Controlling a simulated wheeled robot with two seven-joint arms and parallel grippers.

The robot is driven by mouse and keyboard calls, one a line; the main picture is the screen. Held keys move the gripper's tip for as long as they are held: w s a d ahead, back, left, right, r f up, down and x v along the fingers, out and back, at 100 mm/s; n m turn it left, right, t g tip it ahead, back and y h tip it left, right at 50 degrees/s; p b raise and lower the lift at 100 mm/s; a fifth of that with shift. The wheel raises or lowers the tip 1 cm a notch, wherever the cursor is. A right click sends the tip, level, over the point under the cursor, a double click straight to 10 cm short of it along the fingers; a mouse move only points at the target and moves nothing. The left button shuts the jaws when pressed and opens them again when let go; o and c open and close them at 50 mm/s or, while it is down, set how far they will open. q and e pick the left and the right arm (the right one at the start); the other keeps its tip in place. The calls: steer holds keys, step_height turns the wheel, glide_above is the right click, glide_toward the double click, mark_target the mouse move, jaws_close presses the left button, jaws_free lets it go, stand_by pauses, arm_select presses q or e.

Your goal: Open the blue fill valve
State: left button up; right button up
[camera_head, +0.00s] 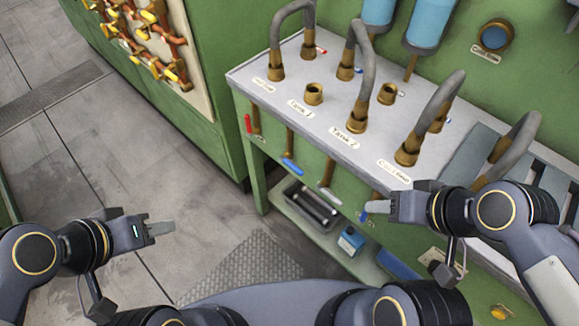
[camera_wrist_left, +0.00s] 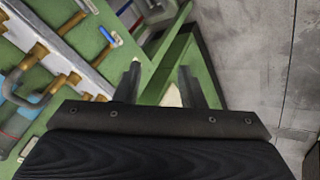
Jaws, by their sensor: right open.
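Several lever valves hang under the front edge of the grey-topped bench. One blue lever (camera_head: 292,166) is below the Tank 1 label. Another blue lever (camera_head: 364,215) is at the tip of my right gripper (camera_head: 376,206), which partly covers it; I cannot tell if they touch. Which blue one is the fill valve is not readable. My right gripper is open. My left gripper (camera_head: 160,229) is over the floor, left of the bench and away from all levers. The left wrist view shows its two fingers (camera_wrist_left: 160,85) apart, with nothing between them, and a blue lever (camera_wrist_left: 108,37) beyond.
A red lever (camera_head: 248,123) and a white lever (camera_head: 329,195) hang from the same front. Grey hoses with brass fittings (camera_head: 357,120) stand on the bench top (camera_head: 320,125). A lower shelf holds a metal tray (camera_head: 312,205) and a blue container (camera_head: 350,241). The floor at left is clear.

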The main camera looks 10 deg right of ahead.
arm_select(q)
steer(key=shift+f, duration=0.1)
steer(key=shift+c, duration=1.1)
steer(key=f+b, duration=0.1)
steer(key=w+d+f+n+b, duration=0.1)
steer(key=b, duration=0.1)
steer(key=d+f+n+h+b, duration=0.1)
steer(key=b, duration=0.1)
steer(key=shift+w+d+f, duration=0.1)
steer(key=shift+w+f, duration=0.25)
steer(key=shift+w, duration=0.05)
jaws_close()
steer(key=w+d+f+n+t+h+b, duration=0.1)
steer(key=w+d+f+n+h+b, duration=0.2)
steer(key=w+d+f+n+b, duration=0.3)
steer(key=w+d+f+n+t+h+b, duration=0.2)
steer(key=w+d+f+n+b, duration=0.5)
steer(key=f+n+b, duration=0.6)
steer(key=n+b, duration=0.3)
steer(key=b, duration=0.8)
steer(key=shift+w+d+f+n+t+h, duration=0.25)
steer(key=shift+w+f+n+t+h, duration=0.05)
steer(key=shift+w+f+h, duration=0.1)
